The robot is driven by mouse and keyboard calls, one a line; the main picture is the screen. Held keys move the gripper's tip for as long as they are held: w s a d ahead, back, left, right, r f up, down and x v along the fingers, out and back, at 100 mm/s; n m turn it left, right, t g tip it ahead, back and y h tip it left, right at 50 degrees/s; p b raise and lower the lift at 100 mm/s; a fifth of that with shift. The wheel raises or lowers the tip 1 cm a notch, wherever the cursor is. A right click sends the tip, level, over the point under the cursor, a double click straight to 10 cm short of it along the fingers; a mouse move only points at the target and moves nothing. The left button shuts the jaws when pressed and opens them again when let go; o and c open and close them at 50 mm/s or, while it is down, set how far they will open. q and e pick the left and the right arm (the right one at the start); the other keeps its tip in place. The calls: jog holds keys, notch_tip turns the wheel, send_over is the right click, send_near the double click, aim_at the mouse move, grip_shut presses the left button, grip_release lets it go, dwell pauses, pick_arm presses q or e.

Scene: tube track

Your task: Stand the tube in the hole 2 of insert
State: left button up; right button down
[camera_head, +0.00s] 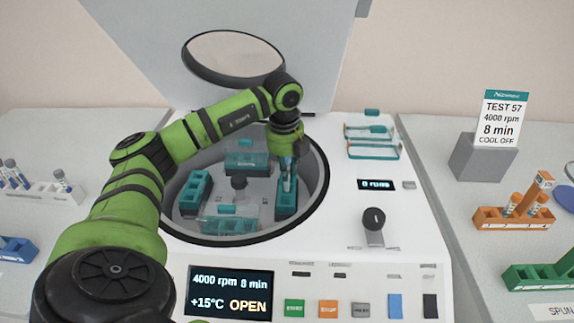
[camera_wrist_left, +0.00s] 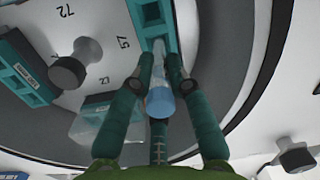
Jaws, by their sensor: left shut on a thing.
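My left gripper (camera_head: 286,164) is inside the open centrifuge bowl, over the right-hand teal insert (camera_head: 286,207). In the left wrist view its fingers (camera_wrist_left: 160,88) are shut on a clear tube (camera_wrist_left: 159,70) with a blue end (camera_wrist_left: 160,101) towards the camera. The tube points down at the teal insert (camera_wrist_left: 150,15). The tube's far end meets or overlaps the insert in this view; I cannot tell how deep it sits or in which hole. My right gripper does not show.
Other teal inserts (camera_head: 195,192) sit around the rotor hub (camera_head: 239,184). The bowl's dark rim (camera_head: 322,165) surrounds my gripper, and the raised lid (camera_head: 232,55) stands behind. An orange rack (camera_head: 510,219) and a green rack (camera_head: 540,277) stand at right; a white rack (camera_head: 45,192) stands at left.

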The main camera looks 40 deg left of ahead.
aim_at(287, 191)
pick_arm(q)
jog(key=shift+f+b, duration=1.1)
jog(key=shift+f, duration=0.6)
jog(key=o, duration=0.9)
jog(key=shift+o, duration=0.2)
notch_tip(287, 191, up, 12)
jog(key=s, duration=0.1)
jog(key=shift+d, duration=0.25)
jog(key=shift+s, duration=0.1)
